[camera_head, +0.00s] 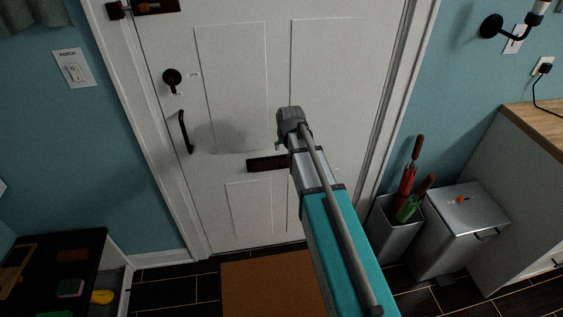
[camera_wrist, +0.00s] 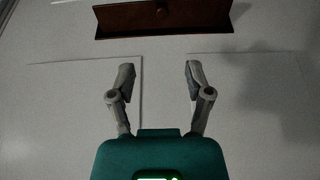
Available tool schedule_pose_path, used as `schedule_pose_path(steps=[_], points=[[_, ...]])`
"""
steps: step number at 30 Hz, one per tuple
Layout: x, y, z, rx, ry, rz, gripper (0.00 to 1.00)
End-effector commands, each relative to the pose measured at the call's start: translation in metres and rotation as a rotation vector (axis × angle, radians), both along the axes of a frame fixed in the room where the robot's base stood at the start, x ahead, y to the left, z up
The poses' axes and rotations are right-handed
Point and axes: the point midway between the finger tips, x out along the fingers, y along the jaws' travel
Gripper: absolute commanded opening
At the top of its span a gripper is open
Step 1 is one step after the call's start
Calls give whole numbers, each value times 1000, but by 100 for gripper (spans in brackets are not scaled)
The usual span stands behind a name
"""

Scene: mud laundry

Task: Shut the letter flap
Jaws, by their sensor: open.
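The letter flap (camera_head: 262,164) is a dark reddish-brown plate low on the white door (camera_head: 235,100). My arm hides its right end in the head view. In the wrist view the letter flap (camera_wrist: 190,20) spans the top edge, with a small round knob on it. It looks tilted out from the door, with a wedge-shaped side at its right end. My gripper (camera_wrist: 158,72) is open and empty, its two grey fingers spread below the flap in that picture and apart from it.
An orange-brown mat (camera_head: 265,285) lies below. An umbrella stand (camera_head: 393,235) and a metal bin (camera_head: 462,225) stand at right. A dark shelf (camera_head: 85,250) is at lower left.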

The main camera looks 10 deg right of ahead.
Motion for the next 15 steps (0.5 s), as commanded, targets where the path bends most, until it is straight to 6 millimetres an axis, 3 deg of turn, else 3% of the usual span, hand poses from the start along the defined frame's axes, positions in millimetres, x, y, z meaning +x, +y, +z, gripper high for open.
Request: schedule_pose_path(steps=[15], points=[[8, 6, -21, 0, 1, 9, 65]])
